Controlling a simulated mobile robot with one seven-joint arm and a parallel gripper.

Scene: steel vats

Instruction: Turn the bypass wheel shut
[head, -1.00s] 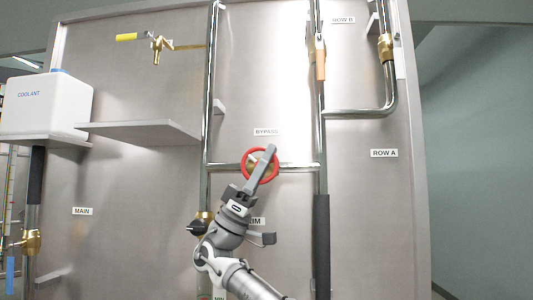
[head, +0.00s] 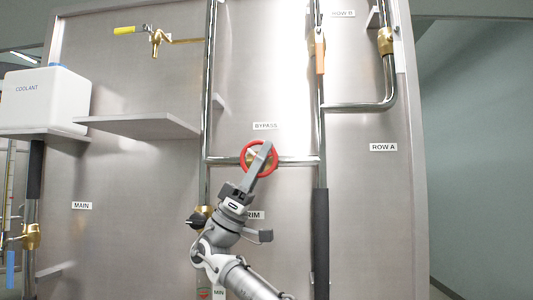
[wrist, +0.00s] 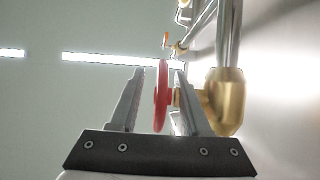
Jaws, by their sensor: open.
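The bypass wheel is a red ring (head: 243,159) on a brass valve in the horizontal pipe, just below the BYPASS label (head: 265,126). In the wrist view the red wheel (wrist: 161,97) shows edge-on, with its brass valve body (wrist: 228,103) to the right. My gripper (head: 265,148) is at the wheel, its fingers covering part of the ring and hub. In the wrist view my gripper (wrist: 158,72) is open, with one finger on each side of the wheel's rim. The left finger stands clear of the rim; the right one is between wheel and valve body.
A vertical steel pipe (head: 211,85) runs left of the wheel, and another with a dark sleeve (head: 321,240) runs right. A black-handled valve (head: 197,219) sits beside my wrist. A shelf (head: 140,124) and a white coolant tank (head: 45,98) are at the left.

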